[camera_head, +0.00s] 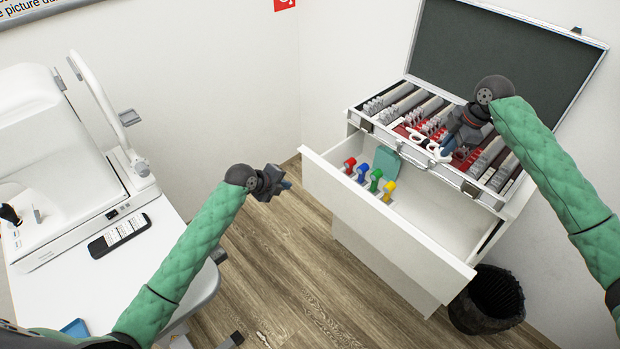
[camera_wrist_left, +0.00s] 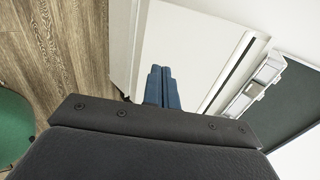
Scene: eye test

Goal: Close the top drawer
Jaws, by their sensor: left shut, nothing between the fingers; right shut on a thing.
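The top drawer (camera_head: 385,217) of the white cabinet (camera_head: 385,262) is pulled out. Inside stand several small items with red, blue, green and yellow heads (camera_head: 376,180), and a teal card-like piece (camera_head: 387,161). My left gripper (camera_head: 285,186) is shut and empty, in the air to the left of the drawer front and apart from it. Its closed blue fingers (camera_wrist_left: 163,88) show in the left wrist view, with the white cabinet beyond. My right gripper (camera_head: 450,145) is above the open case on the cabinet, shut on a white ringed piece (camera_head: 437,152) that its fingers partly hide.
The open lens case (camera_head: 480,187) lies on the cabinet, its lid (camera_head: 500,55) raised at the back. A black bin (camera_head: 490,300) stands right of the cabinet. At left, a white table (camera_head: 165,235) bears a white device (camera_head: 60,150) and a phone-like item (camera_head: 119,235). Wooden floor lies between.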

